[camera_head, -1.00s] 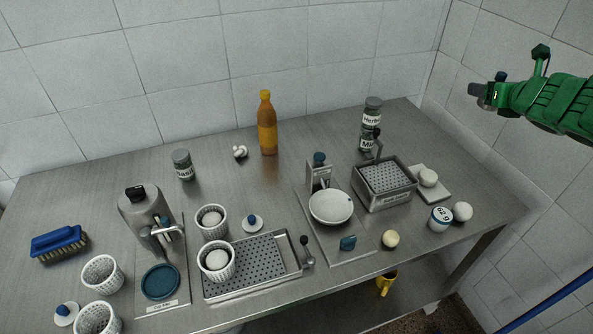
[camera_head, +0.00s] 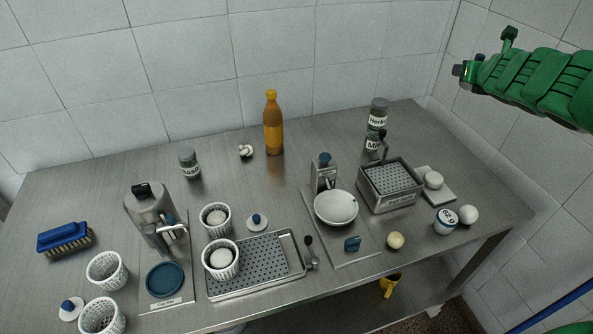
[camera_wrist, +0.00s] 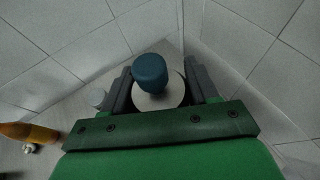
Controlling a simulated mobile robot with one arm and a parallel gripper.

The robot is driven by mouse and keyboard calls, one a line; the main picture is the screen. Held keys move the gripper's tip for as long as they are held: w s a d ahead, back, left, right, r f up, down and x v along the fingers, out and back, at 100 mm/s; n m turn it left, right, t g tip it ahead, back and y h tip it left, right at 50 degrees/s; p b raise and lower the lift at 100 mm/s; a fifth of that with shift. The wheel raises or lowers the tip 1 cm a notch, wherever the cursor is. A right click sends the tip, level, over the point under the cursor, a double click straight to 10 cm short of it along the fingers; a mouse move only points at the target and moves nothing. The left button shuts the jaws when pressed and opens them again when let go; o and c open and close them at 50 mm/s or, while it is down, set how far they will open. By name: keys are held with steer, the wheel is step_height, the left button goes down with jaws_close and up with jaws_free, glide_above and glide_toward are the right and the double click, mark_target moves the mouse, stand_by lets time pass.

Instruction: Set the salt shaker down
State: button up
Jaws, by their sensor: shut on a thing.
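My gripper (camera_head: 460,71) is in the air at the upper right of the head view, beyond the table's right end and well above it. In the wrist view, my gripper (camera_wrist: 158,88) is shut on a pale round piece with a blue knob (camera_wrist: 151,72). The piece sits between the two dark fingers. It resembles the small blue-knobbed lids on the table, and no salt label shows on it. Its lower part is hidden.
The steel table (camera_head: 330,165) has free room at the back centre. Basil jar (camera_head: 189,162), orange bottle (camera_head: 273,125) and stacked jars (camera_head: 376,118) stand at the back.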

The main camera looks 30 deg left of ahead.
steer(key=w+a+m+h, duration=0.3)
steer(key=w+a, duration=0.1)
steer(key=a, duration=0.7)
steer(key=m+g+h, duration=0.1)
steer(key=m+h, duration=0.6)
steer(key=h, duration=0.1)
glide_above(301, 168)
step_height(301, 168, down, 32)
steer(key=shift+r, duration=0.15)
stand_by(0.8)
steer(key=o, duration=1.1)
